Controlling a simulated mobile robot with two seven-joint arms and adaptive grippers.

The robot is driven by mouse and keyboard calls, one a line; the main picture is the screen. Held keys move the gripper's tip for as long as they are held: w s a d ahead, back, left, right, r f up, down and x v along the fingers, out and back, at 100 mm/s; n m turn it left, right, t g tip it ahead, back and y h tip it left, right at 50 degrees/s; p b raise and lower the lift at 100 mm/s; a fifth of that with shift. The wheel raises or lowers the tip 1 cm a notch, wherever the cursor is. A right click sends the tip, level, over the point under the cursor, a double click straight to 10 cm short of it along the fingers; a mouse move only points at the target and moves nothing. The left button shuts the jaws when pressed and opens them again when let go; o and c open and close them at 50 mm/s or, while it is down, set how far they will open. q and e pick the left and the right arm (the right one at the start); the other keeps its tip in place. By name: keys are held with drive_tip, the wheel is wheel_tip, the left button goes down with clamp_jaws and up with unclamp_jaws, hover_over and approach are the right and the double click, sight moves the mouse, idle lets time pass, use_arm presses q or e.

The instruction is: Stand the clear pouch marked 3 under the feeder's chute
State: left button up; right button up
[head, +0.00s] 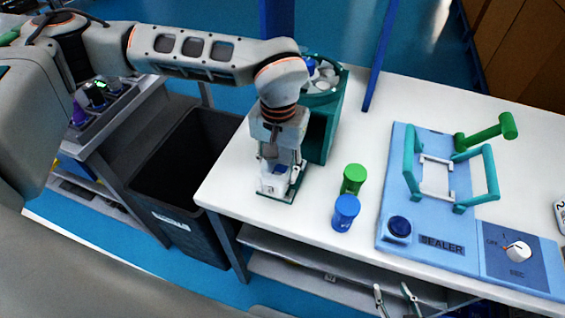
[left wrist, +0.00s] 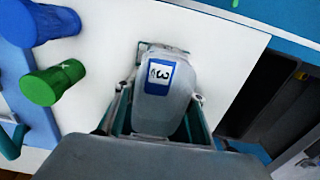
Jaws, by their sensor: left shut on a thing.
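The clear pouch marked 3 (head: 274,184) is in my left gripper (head: 281,172), at the table's left front corner. The left wrist view shows the pouch (left wrist: 158,100) between the fingers of my left gripper (left wrist: 158,112), its blue-framed 3 label facing the camera. The pouch is over a small green plate (head: 292,196) in front of the teal feeder (head: 338,110). I cannot tell whether its bottom touches the plate. My arm hides the feeder's chute. My right gripper (head: 396,296) is low at the front edge, its two fingertips apart and empty.
A green cylinder (head: 354,178) and a blue cylinder (head: 345,212) stand right of the pouch. The blue sealer (head: 440,243) with teal frame and green handle fills the table's right part. A black bin (head: 172,212) stands left of the table.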

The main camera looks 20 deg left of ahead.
sight(283, 156)
use_arm(q)
drive_tip(key=shift+w+f, duration=0.35)
drive_tip(key=shift+w, duration=0.25)
drive_tip(key=shift+w+f, duration=0.3)
drive_tip(key=shift+w, duration=0.3)
drive_tip(key=shift+f, duration=0.1)
drive_tip(key=shift+f, duration=0.15)
drive_tip(key=o, duration=0.9)
drive_tip(key=shift+r, duration=0.25)
wheel_tip(283, 156, up, 12)
drive_tip(key=shift+f+p, duration=0.1)
drive_tip(key=shift+p, duration=0.2)
